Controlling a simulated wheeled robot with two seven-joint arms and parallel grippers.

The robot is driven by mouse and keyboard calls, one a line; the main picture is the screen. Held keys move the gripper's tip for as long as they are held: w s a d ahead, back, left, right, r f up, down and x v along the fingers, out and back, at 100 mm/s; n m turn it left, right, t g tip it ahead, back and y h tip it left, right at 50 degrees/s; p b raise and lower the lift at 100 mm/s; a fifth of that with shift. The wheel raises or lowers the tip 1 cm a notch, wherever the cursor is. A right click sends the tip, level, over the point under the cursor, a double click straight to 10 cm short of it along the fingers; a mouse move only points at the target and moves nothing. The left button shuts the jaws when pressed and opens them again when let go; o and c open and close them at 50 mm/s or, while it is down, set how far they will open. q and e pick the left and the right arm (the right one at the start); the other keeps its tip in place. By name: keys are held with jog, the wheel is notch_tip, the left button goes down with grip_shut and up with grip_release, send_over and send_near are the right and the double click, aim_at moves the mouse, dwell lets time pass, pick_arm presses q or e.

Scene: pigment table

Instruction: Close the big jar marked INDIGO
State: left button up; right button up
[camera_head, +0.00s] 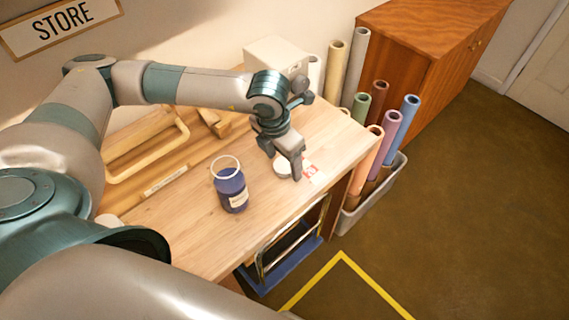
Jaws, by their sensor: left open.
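The big jar (233,194) stands upright on the wooden table, with dark blue contents, a pale open rim and a white label too small to read. No lid is on it. A round whitish disc that looks like a lid (283,169) lies on the table to the right of the jar. My left gripper (296,172) points down over the disc's right side, open, and partly covers it. I cannot tell whether the fingers touch it. My right gripper is not in view.
A red and white card (312,173) lies by the table's right edge. A white box (275,55) stands at the back. A wooden frame (148,148) lies left. A grey bin (372,200) of coloured rolls stands beyond the right edge. The table in front of the jar is clear.

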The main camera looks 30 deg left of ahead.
aim_at(286, 163)
pick_arm(q)
jog(key=c, duration=1.1)
jog(key=shift+r, duration=0.15)
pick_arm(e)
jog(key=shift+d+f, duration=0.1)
